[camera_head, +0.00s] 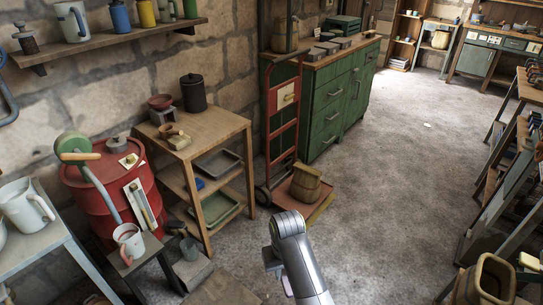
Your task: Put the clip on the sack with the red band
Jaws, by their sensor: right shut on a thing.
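My right arm comes up from the bottom centre, over the floor. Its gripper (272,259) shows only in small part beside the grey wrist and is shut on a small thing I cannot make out. I cannot identify a clip. A brown container or sack (305,183) stands on the base of the red hand truck, beyond my right arm. Another brown open-topped one (485,282) is cut off at the bottom right. I see no red band on either. My left gripper is not in view.
A red drum (98,192) and a wooden shelf table (215,133) stand at the left. The red hand truck (283,115) leans by a green cabinet (335,108). Shelving (490,195) lines the right side. The grey floor (395,165) between is clear.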

